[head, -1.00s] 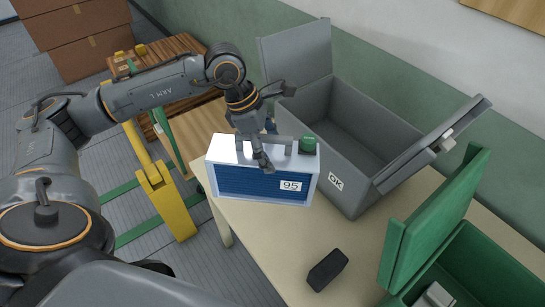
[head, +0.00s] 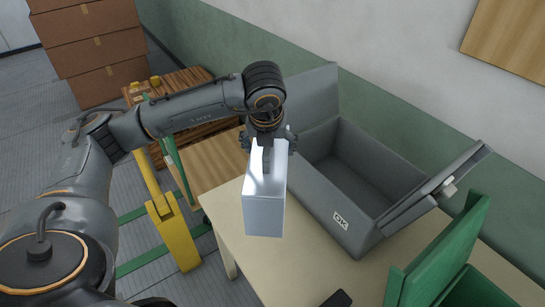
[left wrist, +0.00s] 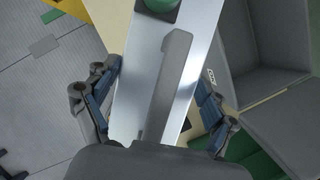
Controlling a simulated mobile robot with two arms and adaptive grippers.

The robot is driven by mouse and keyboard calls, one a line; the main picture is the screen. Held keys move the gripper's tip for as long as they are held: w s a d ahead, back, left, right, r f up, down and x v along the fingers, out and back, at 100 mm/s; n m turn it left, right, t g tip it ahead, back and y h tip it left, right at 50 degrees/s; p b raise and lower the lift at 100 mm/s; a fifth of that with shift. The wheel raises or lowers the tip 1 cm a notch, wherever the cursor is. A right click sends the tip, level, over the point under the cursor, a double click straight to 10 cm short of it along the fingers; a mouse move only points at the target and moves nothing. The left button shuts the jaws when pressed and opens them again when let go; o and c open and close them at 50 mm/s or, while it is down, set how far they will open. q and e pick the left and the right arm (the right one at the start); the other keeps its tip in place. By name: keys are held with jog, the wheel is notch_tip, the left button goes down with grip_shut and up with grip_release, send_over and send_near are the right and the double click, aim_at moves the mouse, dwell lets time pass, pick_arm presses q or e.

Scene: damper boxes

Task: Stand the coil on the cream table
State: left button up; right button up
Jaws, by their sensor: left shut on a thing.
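The coil is a white, box-shaped block (head: 265,208) with a handle on top (left wrist: 172,80) and a green cap (left wrist: 158,5) in the left wrist view. In the head view its narrow, plain side faces me and it is upright; its finned face is turned out of sight. My left gripper (head: 267,158) is shut on it from above, with its fingers on both sides of the top. The cream table (head: 290,262) lies beneath. I cannot tell whether the coil's base touches it. My right gripper is not in view.
An open grey box marked OK (head: 318,195) stands close to the right of the coil. A green open box (head: 435,255) is at the lower right, and a black item (head: 338,298) lies at the bottom edge. A yellow post (head: 173,235) stands left of the table.

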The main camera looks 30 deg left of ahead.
pick_arm(q)
jog(key=r+n, duration=0.1)
jog(key=w+a+r+n+y, duration=0.1)
jog(key=n, duration=0.1)
jog(key=r+n+g+p, duration=0.1)
jog(key=n, duration=0.1)
jog(key=shift+w+a+r, duration=0.1)
jog(key=shift+w+a, duration=0.15)
jog(key=shift+a, duration=0.15)
jog(key=n, duration=0.1)
jog(key=a+r+n+g+y, duration=0.1)
jog(key=shift+w+n, duration=0.2)
jog(key=shift+n, duration=0.2)
jog(key=shift+f+b, duration=4.5)
jog(key=shift+f, duration=5.45)
notch_tip(320, 180, down, 9)
jog(key=b, duration=0.8)
jog(key=shift+b, duration=0.35)
jog(key=shift+f, duration=0.3)
jog(key=o, duration=1.5)
jog(key=shift+s+d, duration=0.1)
jog(key=shift+s, duration=0.1)
